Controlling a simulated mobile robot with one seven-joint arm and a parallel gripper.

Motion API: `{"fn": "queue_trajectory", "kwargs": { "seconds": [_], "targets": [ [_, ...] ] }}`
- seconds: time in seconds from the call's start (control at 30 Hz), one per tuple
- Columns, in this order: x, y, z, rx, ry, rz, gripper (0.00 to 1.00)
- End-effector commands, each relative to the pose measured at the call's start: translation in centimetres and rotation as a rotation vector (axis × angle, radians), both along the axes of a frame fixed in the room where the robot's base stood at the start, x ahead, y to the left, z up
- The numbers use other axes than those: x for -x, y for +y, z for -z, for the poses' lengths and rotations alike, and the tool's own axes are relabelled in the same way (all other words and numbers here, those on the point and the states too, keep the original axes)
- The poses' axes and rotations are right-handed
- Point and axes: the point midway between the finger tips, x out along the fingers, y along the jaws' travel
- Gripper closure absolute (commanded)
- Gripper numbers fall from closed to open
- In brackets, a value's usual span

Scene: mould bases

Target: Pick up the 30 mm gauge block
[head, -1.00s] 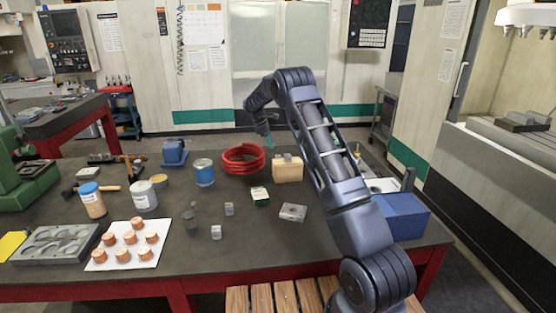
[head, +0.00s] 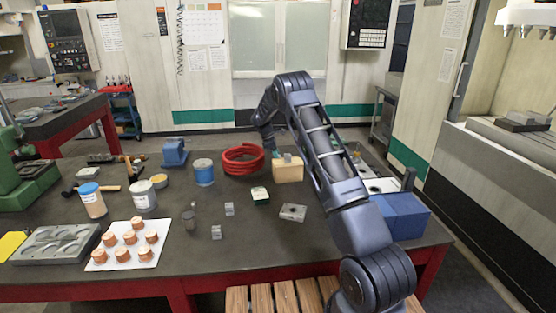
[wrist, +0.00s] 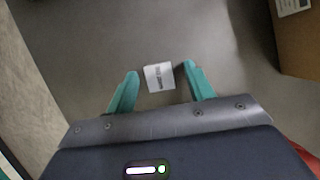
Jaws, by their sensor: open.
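A small pale grey block (wrist: 159,78) with dark print on its face lies on the dark surface in the wrist view. It could be the 30 mm gauge block, but I cannot read the print. My gripper (wrist: 160,70) is open, with one teal finger on each side of the block and a gap on both sides. In the head view my gripper (head: 276,153) is low behind the tan block, and the block between its fingers cannot be made out there.
The tan block (head: 287,171) stands close to my gripper, with the red coiled hose (head: 242,159) left of it. Two small grey blocks (head: 229,209) (head: 216,232) and a flat grey piece (head: 293,213) lie nearer the front. A blue box (head: 400,217) is at right.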

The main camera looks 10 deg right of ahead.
Motion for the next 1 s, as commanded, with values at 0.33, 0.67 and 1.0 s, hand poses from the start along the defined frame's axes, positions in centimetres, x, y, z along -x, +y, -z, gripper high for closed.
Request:
{"fn": "queue_trajectory", "kwargs": {
  "seconds": [0.33, 0.67, 1.0],
  "targets": [
    [0.0, 0.0, -0.1, 0.0, 0.0, 0.0, 1.0],
    [0.0, 0.0, -1.1, -0.001, -0.001, 0.001, 1.0],
    [-0.1, 0.0, -8.4, -0.002, -0.004, 0.002, 1.0]
  ]
}}
